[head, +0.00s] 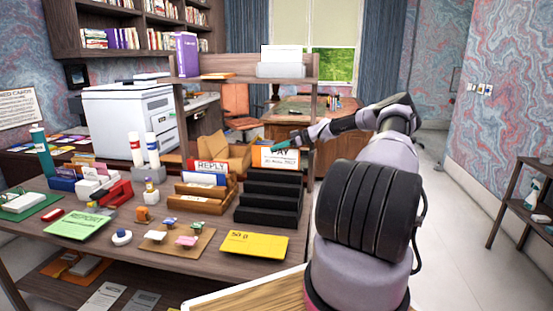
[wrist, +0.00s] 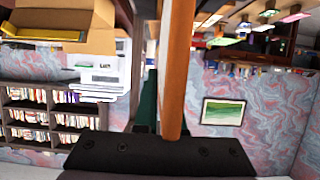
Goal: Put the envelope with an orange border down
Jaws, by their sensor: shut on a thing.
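The envelope with an orange border (head: 280,159), with "PAY" written on its white face, is upright in the head view, at the back of the black stepped rack (head: 268,197). I cannot tell whether its lower edge touches the rack. My gripper (head: 285,146) is shut on the envelope near its top edge, with the arm reaching in from the right. In the wrist view the envelope shows edge-on as an orange-brown strip (wrist: 177,70), rising from between the jaws (wrist: 160,133).
A wooden rack with the "REPLY" card (head: 211,166) stands just left of the black rack. A yellow card (head: 254,245) and a stamp board (head: 178,239) lie in front. A cardboard box (head: 226,152) is behind. Bottles and a red stapler are further left.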

